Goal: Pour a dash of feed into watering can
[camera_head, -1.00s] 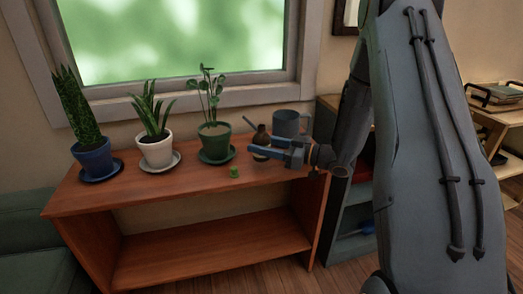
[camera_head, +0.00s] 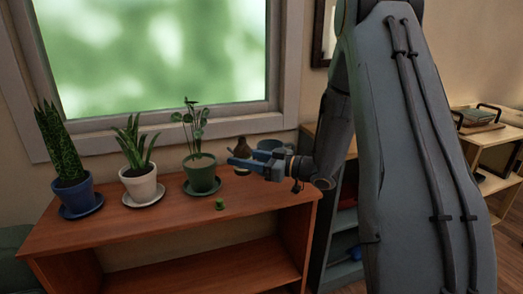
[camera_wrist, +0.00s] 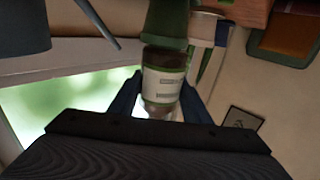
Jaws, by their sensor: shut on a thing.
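My gripper (camera_head: 236,157) is shut on a brown feed bottle (camera_head: 241,145), which it holds above the shelf's top, roughly upright. In the wrist view the bottle (camera_wrist: 163,82), with its pale label, sits between the two fingers. The grey-blue watering can (camera_head: 271,145) stands behind my gripper, partly hidden by it. In the wrist view part of the can (camera_wrist: 20,28) and its thin spout (camera_wrist: 97,20) show at the upper left, apart from the bottle. A small green cap (camera_head: 220,203) lies on the shelf top.
The wooden shelf (camera_head: 150,225) carries plants in a green pot (camera_head: 202,175), a white pot (camera_head: 140,187) and a blue pot (camera_head: 75,197), each on a saucer. The window (camera_head: 150,60) is behind. The shelf's front is clear around the cap.

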